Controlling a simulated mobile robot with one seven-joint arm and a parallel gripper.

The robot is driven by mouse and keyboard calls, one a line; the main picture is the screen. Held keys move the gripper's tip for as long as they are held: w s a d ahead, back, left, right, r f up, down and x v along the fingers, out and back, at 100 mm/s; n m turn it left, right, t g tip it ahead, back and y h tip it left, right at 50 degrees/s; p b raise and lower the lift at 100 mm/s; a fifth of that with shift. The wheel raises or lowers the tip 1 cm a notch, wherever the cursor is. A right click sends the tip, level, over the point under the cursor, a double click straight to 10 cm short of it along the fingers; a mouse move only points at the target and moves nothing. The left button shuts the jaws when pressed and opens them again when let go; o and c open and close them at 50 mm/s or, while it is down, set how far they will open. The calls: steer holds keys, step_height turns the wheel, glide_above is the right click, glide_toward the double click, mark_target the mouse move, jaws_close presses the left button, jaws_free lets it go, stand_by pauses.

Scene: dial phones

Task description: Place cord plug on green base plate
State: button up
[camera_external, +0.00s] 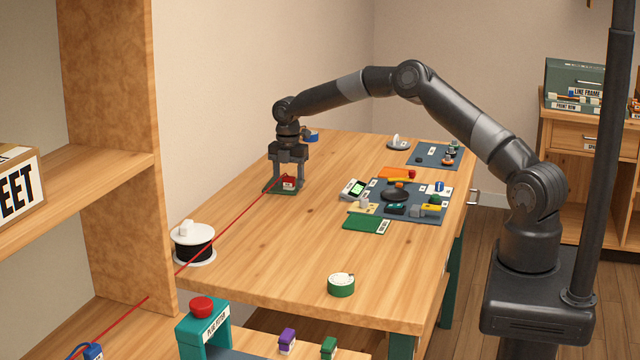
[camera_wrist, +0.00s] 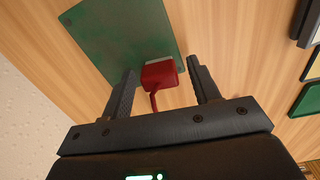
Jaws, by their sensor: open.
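The cord plug (camera_external: 288,182) is a small red block, at the green base plate (camera_external: 282,191) near the far left part of the table. In the wrist view the red plug (camera_wrist: 159,74) overlaps the edge of the green plate (camera_wrist: 112,32); I cannot tell if it fully rests on it. My gripper (camera_external: 288,178) points down over the plate. In the wrist view its fingers (camera_wrist: 162,70) stand apart on both sides of the plug, with gaps visible. A red cord (camera_external: 235,228) runs from the plug toward the lower left.
A black-and-white spool (camera_external: 194,245) stands at the table's left edge, by the cord. A blue board with phone parts (camera_external: 412,212) and a dark green plate (camera_external: 366,223) lie to the right. A green round dial (camera_external: 341,286) sits in front. The table's middle is clear.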

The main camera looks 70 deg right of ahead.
mark_target(289, 177)
step_height(289, 177, up, 12)
steer(key=s+a+r+m+t+h, duration=0.1)
steer(key=s+a+r+m, duration=0.35)
steer(key=a+r, duration=0.75)
steer(key=s+a+r+m+t, duration=0.1)
steer(key=s+a+r, duration=0.3)
steer(key=s, duration=0.3)
steer(key=s+a+r+m, duration=0.2)
steer(key=s+a+r, duration=0.15)
steer(key=s, duration=0.35)
steer(key=s+a+f+m+t, duration=0.1)
steer(key=s+m, duration=0.2)
steer(key=s, duration=0.6)
steer(key=s+a+f+m+t, duration=0.1)
steer(key=s+m, duration=0.3)
steer(key=s, duration=0.6)
steer(key=s+a+f+m+t+y, duration=0.1)
steer(key=s+a+f+m, duration=0.1)
steer(key=s, duration=0.7)
steer(key=shift+s+a+m+t, duration=0.25)
steer(key=shift+a+m+t, duration=0.05)
steer(key=shift+a+m, duration=0.45)
steer(key=shift+f, duration=0.1)
